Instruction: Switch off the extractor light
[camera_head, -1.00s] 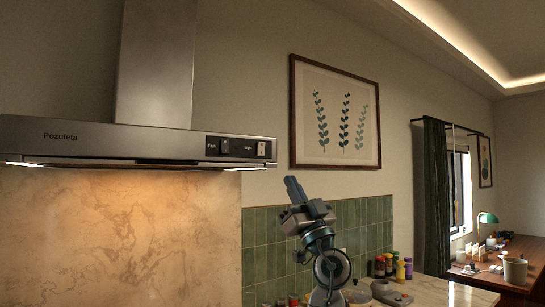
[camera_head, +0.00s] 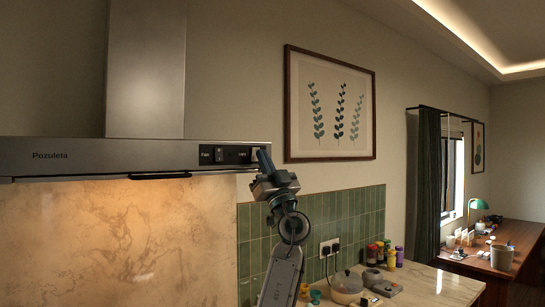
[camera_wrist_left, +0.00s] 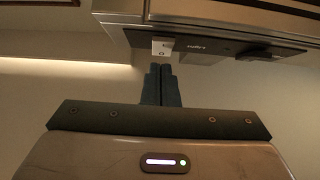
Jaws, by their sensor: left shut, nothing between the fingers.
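The steel extractor hood (camera_head: 120,157) hangs on the wall at left, and the marble below it is lit warmly. Its dark control panel (camera_head: 237,155) has a dark fan switch (camera_head: 219,155). The pale light switch (camera_wrist_left: 162,47) shows in the left wrist view, just beyond my fingertips; in the head view it is mostly hidden behind them. My left gripper (camera_head: 262,153) is shut and empty, its fingers pointing up at the panel's right end. It also shows in the left wrist view (camera_wrist_left: 160,68). I cannot tell whether the fingertips touch the switch. My right gripper is not in view.
A framed leaf picture (camera_head: 331,104) hangs right of the hood. Below are green tiles (camera_head: 350,220) with a socket (camera_head: 329,248) and plugs. The counter (camera_head: 440,283) holds a pot (camera_head: 346,286) and several jars (camera_head: 383,253). Air right of my arm is clear.

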